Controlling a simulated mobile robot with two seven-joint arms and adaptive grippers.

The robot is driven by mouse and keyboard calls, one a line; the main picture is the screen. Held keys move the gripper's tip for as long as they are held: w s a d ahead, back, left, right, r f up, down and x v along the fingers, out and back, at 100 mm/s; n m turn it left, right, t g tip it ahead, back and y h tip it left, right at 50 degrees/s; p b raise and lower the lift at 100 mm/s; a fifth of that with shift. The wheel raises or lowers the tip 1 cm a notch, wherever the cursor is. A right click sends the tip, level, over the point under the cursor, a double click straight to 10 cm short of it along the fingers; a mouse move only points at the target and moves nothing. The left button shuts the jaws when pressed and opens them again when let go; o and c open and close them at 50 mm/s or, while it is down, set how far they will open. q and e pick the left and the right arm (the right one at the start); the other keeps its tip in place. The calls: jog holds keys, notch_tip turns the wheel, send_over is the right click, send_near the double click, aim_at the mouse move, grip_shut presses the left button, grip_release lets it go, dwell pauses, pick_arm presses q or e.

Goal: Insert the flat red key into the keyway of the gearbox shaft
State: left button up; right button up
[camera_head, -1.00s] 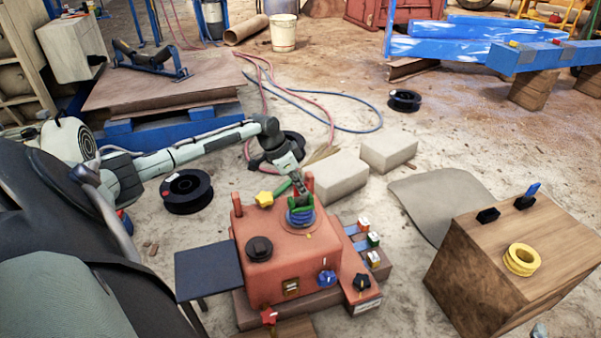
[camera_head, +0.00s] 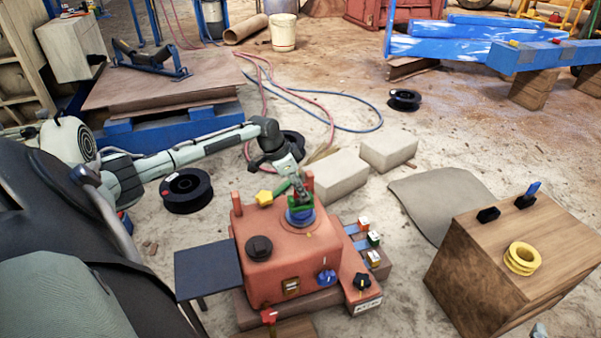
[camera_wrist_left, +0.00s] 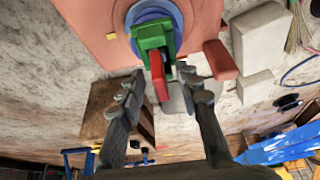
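The red gearbox (camera_head: 290,262) stands on the ground in the middle of the head view. A blue ring (camera_head: 301,217) surrounds the shaft area on its top, and a green block (camera_wrist_left: 152,36) sits at the ring. In the left wrist view a flat red key (camera_wrist_left: 159,78) sticks out from the green block towards the camera. My left gripper (camera_wrist_left: 161,81) is open, its fingers on either side of the key with visible gaps. In the head view my left gripper (camera_head: 299,185) is just above the green block. The keyway is hidden.
A red post (camera_wrist_left: 221,60) rises from the gearbox close to my left fingers. A dark side plate (camera_head: 208,272) is at the left. A wooden box (camera_head: 505,265) with yellow rings (camera_head: 521,259) stands at the right.

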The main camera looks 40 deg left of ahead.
pick_arm(q)
jog(key=v, duration=1.1)
jog(key=shift+r, duration=0.35)
jog(key=shift+s, duration=0.15)
